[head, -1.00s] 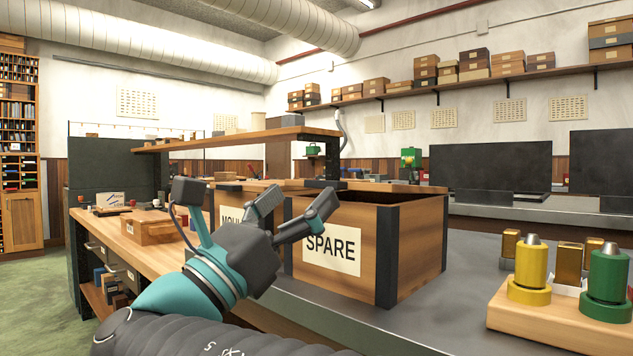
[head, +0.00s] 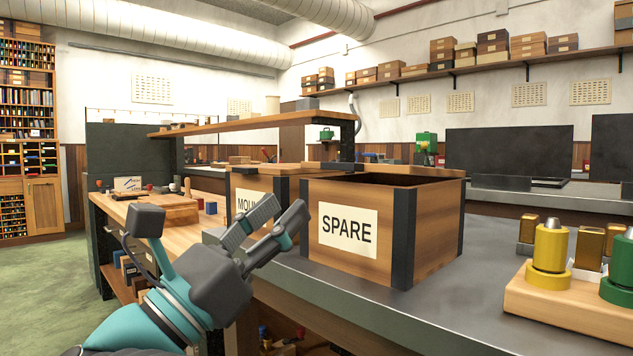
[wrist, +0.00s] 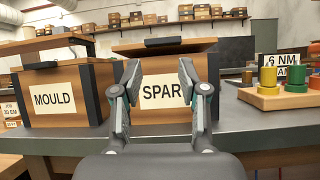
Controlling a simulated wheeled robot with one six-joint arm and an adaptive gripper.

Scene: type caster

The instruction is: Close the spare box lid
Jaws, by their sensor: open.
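The wooden SPARE box (head: 435,235) stands on the grey bench, with black corner strips and a white label facing me. In the head view its top shows a dark opening. In the wrist view a brown lid-like slab (wrist: 190,45) shows above the box's front (wrist: 150,115), with a dark piece at its middle; how far it is raised is hard to tell. My gripper (head: 285,212) is open and empty, apart from the box, at its front left in the head view. In the wrist view its fingers (wrist: 159,70) overlap the label, hiding part of it.
The wooden MOULD box (wrist: 88,80) stands left of the SPARE box. A wooden block (head: 570,308) with yellow and green cylinders stands on the bench at the right. A raised wooden shelf (head: 250,121) stands behind the boxes. The grey bench top (head: 480,285) between box and block is clear.

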